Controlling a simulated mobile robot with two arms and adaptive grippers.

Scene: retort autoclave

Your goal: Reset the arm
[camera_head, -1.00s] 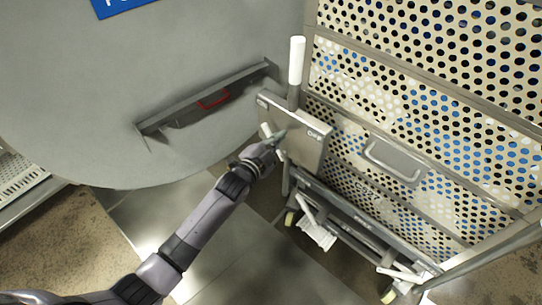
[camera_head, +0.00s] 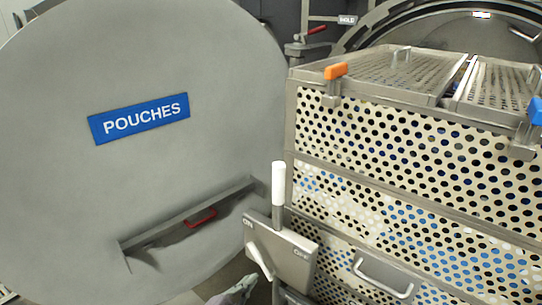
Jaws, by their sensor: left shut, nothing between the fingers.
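My left gripper (camera_head: 238,289) shows only in part at the bottom edge of the head view. It is shut and empty, just below and left of a grey plate (camera_head: 290,258) with a white upright handle (camera_head: 279,184). A small pale lever (camera_head: 258,258) sits on the plate's face. The rest of my left arm is out of the frame. My right gripper is not in view.
A large round grey door (camera_head: 60,200) with a blue POUCHES sign (camera_head: 139,118) and a red-handled bracket (camera_head: 200,218) fills the left. A perforated cage (camera_head: 400,150) with an orange clamp (camera_head: 335,71) stands at right. The round chamber opening (camera_head: 380,38) lies behind it.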

